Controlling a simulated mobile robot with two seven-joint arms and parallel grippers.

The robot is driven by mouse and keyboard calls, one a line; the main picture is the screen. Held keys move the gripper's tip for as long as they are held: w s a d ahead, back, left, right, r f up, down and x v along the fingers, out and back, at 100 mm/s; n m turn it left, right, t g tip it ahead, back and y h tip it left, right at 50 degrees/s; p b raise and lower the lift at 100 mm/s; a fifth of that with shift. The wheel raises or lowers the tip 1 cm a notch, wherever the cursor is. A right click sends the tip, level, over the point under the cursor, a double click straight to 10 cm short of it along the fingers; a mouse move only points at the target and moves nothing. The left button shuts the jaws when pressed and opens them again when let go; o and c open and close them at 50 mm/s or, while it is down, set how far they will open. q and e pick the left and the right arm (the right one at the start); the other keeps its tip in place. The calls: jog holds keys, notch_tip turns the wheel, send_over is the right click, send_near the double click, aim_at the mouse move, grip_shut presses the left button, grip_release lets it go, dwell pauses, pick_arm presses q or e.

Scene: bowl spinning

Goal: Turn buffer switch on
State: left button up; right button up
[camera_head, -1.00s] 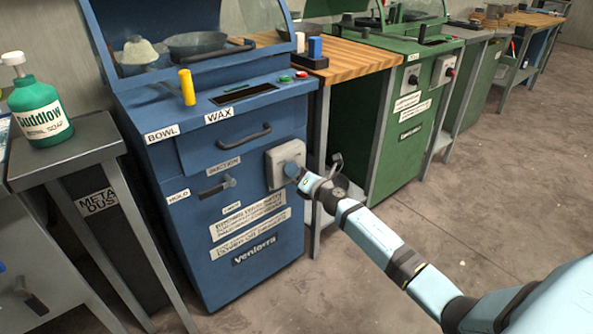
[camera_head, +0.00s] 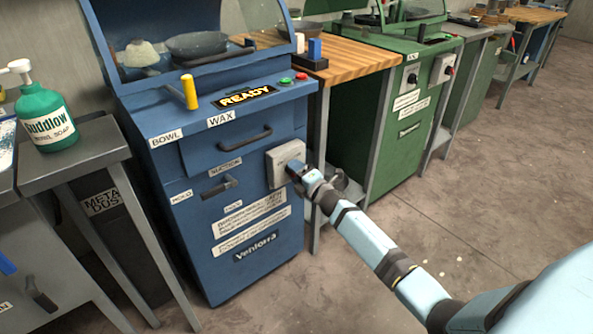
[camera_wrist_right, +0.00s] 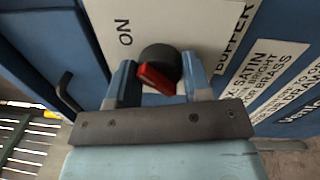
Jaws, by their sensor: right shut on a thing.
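The blue machine (camera_head: 235,240) carries a light grey switch plate (camera_head: 283,157) on its right front. In the wrist view the plate (camera_wrist_right: 210,25) bears the letters of ON and BUFFER, turned in the picture. The buffer switch (camera_wrist_right: 156,70) is a round black base with a red handle. My right gripper (camera_wrist_right: 160,78) has a blue finger on each side of the switch and is shut on it. In the head view my right gripper (camera_head: 296,178) is at the plate and hides the switch. The machine's display (camera_head: 246,96) is lit and reads READY. My left gripper is not in view.
A drawer handle (camera_head: 245,139) and a hold lever (camera_head: 219,187) stick out left of the plate. A yellow cylinder (camera_head: 189,92) stands on top. A grey side table with a green soap bottle (camera_head: 46,118) is at left. Open floor (camera_head: 450,240) lies right.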

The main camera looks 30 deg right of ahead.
dwell(0.4)
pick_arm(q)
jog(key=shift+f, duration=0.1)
pick_arm(e)
jog(key=o, duration=0.9)
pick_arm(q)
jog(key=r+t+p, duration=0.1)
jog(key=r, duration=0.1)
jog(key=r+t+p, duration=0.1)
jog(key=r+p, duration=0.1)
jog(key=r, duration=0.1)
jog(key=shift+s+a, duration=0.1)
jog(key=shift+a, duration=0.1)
pick_arm(e)
jog(key=s, duration=0.9)
jog(key=s+d+f, duration=0.1)
jog(key=s, duration=0.3)
jog(key=shift+s, duration=0.4)
jog(key=shift+f, duration=0.1)
